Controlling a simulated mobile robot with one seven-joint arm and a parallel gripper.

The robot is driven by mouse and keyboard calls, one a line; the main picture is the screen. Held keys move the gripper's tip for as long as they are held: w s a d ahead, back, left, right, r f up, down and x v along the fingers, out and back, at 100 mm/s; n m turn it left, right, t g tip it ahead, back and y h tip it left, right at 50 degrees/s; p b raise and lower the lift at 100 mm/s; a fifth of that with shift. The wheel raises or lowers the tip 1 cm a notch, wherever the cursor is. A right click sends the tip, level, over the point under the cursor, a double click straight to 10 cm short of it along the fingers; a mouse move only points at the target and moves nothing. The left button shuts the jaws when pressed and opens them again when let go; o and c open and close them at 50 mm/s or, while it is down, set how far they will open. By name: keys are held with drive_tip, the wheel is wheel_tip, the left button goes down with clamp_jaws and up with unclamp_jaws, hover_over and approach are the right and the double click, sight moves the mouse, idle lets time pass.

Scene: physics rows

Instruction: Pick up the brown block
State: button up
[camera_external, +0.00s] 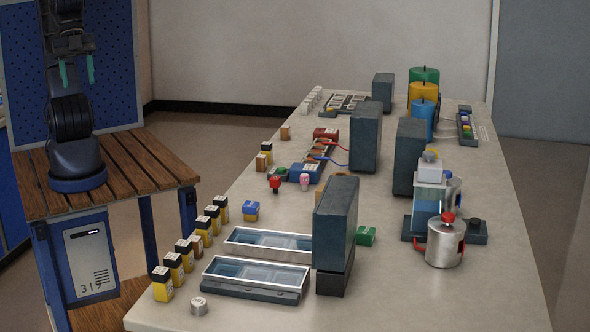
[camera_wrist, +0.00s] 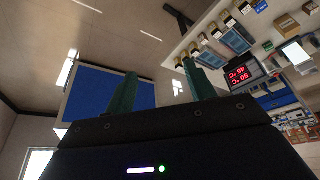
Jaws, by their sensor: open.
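My gripper (camera_external: 77,71) is open and empty, its two green fingers apart, high above my base at the upper left. It also shows in the wrist view (camera_wrist: 160,69), with nothing between the fingers. Several small brown blocks stand along the left edge of the long table: one at the far end (camera_external: 285,132), one farther forward (camera_external: 262,162), and one among the yellow-black blocks in front (camera_external: 183,248). I cannot tell which is the task's block. My gripper is far to the left of them all, touching none.
The pale table (camera_external: 400,300) holds yellow-black blocks (camera_external: 162,285), glass-topped trays (camera_external: 255,275), tall dark boxes (camera_external: 336,222) and a metal pot (camera_external: 445,243). A floor gap separates the table from the wooden stand (camera_external: 150,165) under my arm.

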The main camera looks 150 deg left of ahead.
wheel_tip(320, 180, up, 5)
drive_tip(key=w+a+r+n+t+y, duration=0.1)
drive_tip(key=w+a+n+y, duration=0.15)
drive_tip(key=a, duration=0.85)
drive_tip(key=w+a+n+t+y, duration=0.2)
drive_tip(key=w+a+y, duration=0.1)
drive_tip(key=a, duration=0.8)
drive_tip(key=w+a+r+n+t+y, duration=0.1)
drive_tip(key=w+a+n+y, duration=0.2)
drive_tip(key=a, duration=0.8)
drive_tip(key=s+a+n+t+y, duration=0.1)
drive_tip(key=s+a, duration=0.2)
drive_tip(key=a, duration=0.4)
drive_tip(key=s+a+t+y, duration=0.1)
drive_tip(key=s+a+y, duration=0.1)
drive_tip(key=s+a, duration=0.35)
drive_tip(key=s+a+f+t+y, duration=0.1)
drive_tip(key=s+a+f+t, duration=0.1)
drive_tip(key=s+a, duration=0.9)
approach(266, 157)
drive_tip(key=x, duration=0.2)
drive_tip(key=shift+w+a+n, duration=0.2)
drive_tip(key=shift+a+n, duration=0.05)
drive_tip(key=shift+w+a+f, duration=0.2)
drive_tip(key=shift+w+a, duration=0.05)
drive_tip(key=shift+x, duration=3.45)
drive_tip(key=shift+r, duration=0.15)
